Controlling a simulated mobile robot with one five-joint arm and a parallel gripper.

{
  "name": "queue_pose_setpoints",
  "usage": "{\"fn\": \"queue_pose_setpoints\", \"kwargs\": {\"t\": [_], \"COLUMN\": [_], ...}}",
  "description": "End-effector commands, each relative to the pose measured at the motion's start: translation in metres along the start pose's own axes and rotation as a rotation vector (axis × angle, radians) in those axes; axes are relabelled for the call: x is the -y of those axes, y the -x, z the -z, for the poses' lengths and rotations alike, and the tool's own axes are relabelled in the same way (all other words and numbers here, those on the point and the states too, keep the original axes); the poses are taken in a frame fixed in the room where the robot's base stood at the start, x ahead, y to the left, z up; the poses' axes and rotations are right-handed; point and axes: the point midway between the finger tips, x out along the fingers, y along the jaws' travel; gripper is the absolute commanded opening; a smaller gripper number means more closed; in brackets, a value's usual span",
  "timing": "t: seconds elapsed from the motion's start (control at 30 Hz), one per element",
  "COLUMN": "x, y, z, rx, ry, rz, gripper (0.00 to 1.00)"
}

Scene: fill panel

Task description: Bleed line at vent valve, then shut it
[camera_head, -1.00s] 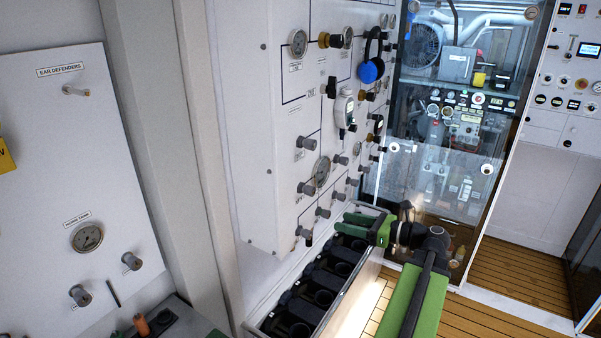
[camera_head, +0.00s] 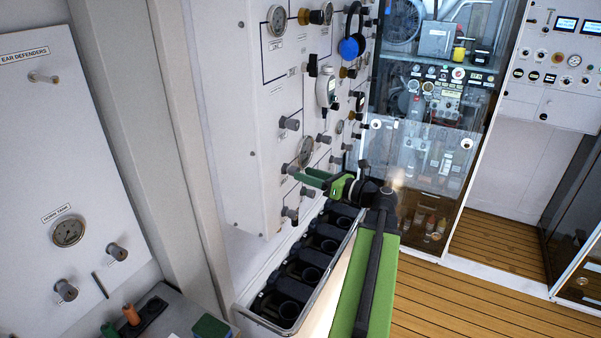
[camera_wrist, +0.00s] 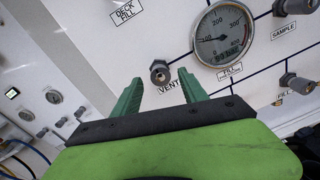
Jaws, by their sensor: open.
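The vent valve (camera_wrist: 160,72) is a small grey knob with a dark round face, above a "VENT" label on the white panel in the wrist view. My gripper (camera_wrist: 161,84) is open, its two green fingers pointing at the panel. The knob shows in the gap between the fingertips, a little beyond them; I see no contact. A round pressure gauge (camera_wrist: 222,36) sits up and right of the valve. In the head view my gripper (camera_head: 308,178) is close to the panel's lower part, just below the gauge (camera_head: 305,151).
Other grey knobs crowd the panel, including the sample valve (camera_wrist: 296,6) and one at lower right (camera_wrist: 296,84). A rack of black holders (camera_head: 290,308) runs below my gripper. Blue ear defenders (camera_head: 349,47) hang higher on the panel. Wooden floor (camera_head: 430,285) is clear on the right.

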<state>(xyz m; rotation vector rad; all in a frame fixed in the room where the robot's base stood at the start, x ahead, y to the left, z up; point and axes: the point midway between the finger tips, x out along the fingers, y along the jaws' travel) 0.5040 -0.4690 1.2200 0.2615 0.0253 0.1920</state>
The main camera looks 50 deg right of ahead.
Motion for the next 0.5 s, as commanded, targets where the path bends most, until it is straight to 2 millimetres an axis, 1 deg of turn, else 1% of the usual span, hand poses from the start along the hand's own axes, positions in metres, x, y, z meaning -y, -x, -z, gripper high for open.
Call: {"fn": "queue_pose_setpoints", "kwargs": {"t": [0.03, 0.1, 0.2, 0.3, 0.5], "x": [0.000, 0.001, 0.000, 0.000, 0.000], "y": [-0.010, -0.020, -0.030, -0.033, -0.033], "z": [0.000, 0.000, 0.000, 0.000, 0.000], "rx": [-0.001, -0.001, 0.000, 0.000, 0.000], "ry": [0.000, 0.000, 0.000, 0.000, 0.000], "rz": [-0.003, -0.002, 0.000, 0.001, 0.001], "gripper": [0.51, 0.51, 0.51, 0.51, 0.51]}}
